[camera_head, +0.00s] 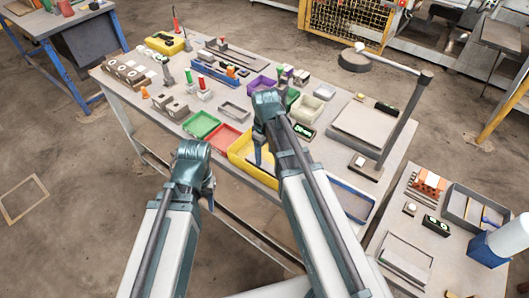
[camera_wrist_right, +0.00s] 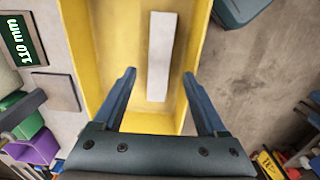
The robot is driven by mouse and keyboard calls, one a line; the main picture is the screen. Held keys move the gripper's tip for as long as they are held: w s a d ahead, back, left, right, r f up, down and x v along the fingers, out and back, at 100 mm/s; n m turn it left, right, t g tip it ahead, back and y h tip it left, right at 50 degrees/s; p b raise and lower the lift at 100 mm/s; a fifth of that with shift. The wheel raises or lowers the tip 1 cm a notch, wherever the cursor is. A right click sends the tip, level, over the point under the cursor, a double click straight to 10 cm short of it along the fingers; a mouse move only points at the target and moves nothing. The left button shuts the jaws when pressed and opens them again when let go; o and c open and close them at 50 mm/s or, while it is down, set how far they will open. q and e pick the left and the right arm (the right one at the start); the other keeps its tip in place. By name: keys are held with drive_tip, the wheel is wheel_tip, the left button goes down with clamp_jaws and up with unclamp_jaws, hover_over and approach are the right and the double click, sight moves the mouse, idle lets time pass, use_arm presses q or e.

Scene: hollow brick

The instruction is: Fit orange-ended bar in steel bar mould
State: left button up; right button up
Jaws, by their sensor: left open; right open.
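A plain pale grey bar (camera_wrist_right: 161,57) lies lengthwise in a yellow tray (camera_wrist_right: 95,70); no orange end shows on it. The yellow tray also shows at the table's front edge in the head view (camera_head: 236,158). My right gripper (camera_wrist_right: 160,76) is open over the tray, its two fingers on either side of the bar's near part and apart from it. In the head view the right gripper (camera_head: 258,160) reaches down at the tray. My left gripper (camera_head: 210,200) hangs off the table's front edge, mostly hidden by its wrist. I cannot tell which item is the steel bar mould.
A green tray (camera_head: 201,124) and a red tray (camera_head: 229,138) stand left of the yellow tray. A dark open frame (camera_head: 235,111) lies behind them. A blue holder (camera_head: 213,73) with parts stands farther back. A dark post (camera_head: 403,120) rises at the right. Concrete floor lies in front.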

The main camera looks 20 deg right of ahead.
wheel_tip(320, 180, up, 7)
drive_tip(key=p, duration=0.6)
drive_tip(key=s+a+m+h, duration=0.1)
drive_tip(key=s+a+m, duration=0.2)
drive_tip(key=s+a, duration=0.7)
drive_tip(key=s, duration=0.4)
drive_tip(key=shift+a+r+m, duration=0.15)
drive_tip(key=shift+a+m, duration=0.2)
drive_tip(key=shift+m, duration=0.05)
wheel_tip(320, 180, down, 3)
drive_tip(key=b, duration=0.3)
drive_tip(key=shift+c, duration=0.2)
drive_tip(key=shift+r, duration=0.1)
drive_tip(key=shift+c, duration=0.9)
wheel_tip(320, 180, up, 3)
drive_tip(key=m+y+p, duration=0.1)
drive_tip(key=m+p, duration=0.3)
drive_tip(key=m, duration=2.8)
hover_over(265, 164)
use_arm(q)
wheel_tip(265, 164, up, 8)
drive_tip(key=shift+f+b, duration=0.2)
drive_tip(key=shift+b, duration=0.1)
drive_tip(key=shift+f, duration=0.1)
